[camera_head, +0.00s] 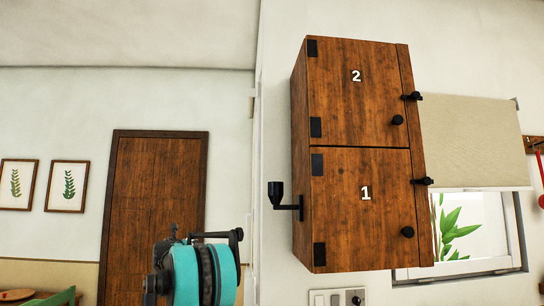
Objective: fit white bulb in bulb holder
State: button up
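The bulb holder (277,192) is a small black socket on a bent arm fixed to the left side of the wooden cabinet. Its cup is upright and no bulb shows in it. No white bulb is in view. My teal and black arm end rises at the bottom, left of and below the holder and apart from it. Black parts of what looks like my gripper (196,245) show around the teal wrist. The wrist hides the fingertips, so I cannot tell their opening or whether they hold anything.
The wall cabinet (350,155) has two shut doors, numbered 2 above and 1 below, with black knobs and latches. A switch plate (337,298) is below it. A window with a blind (470,140) is right. A brown door (150,210) stands behind at left.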

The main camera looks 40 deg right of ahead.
jog(key=s+d+r+m+g+h, duration=0.2)
jog(key=s+d+r, duration=0.2)
jog(key=s+r, duration=0.7)
jog(key=s+d+r+m+g+h, duration=0.25)
jog(key=s+d+r, duration=0.35)
jog(key=r, duration=0.8)
jog(key=s+r+m+g, duration=0.1)
jog(key=s+r, duration=0.4)
jog(key=s, duration=0.5)
jog(key=s+r+m+g+h, duration=0.1)
jog(key=s+r+g, duration=0.1)
jog(key=s+r, duration=0.4)
jog(key=s+r+m+g+h, duration=0.1)
jog(key=s+r, duration=0.4)
jog(key=s, duration=0.9)
jog(key=shift+s+a+r+g, duration=0.25)
jog(key=shift+a+r+g, duration=0.15)
jog(key=shift+g, duration=0.35)
jog(key=shift+a+f, duration=0.1)
jog(key=shift+a, duration=0.05)
jog(key=shift+f, duration=2.8)
jog(key=shift+f, duration=4.35)
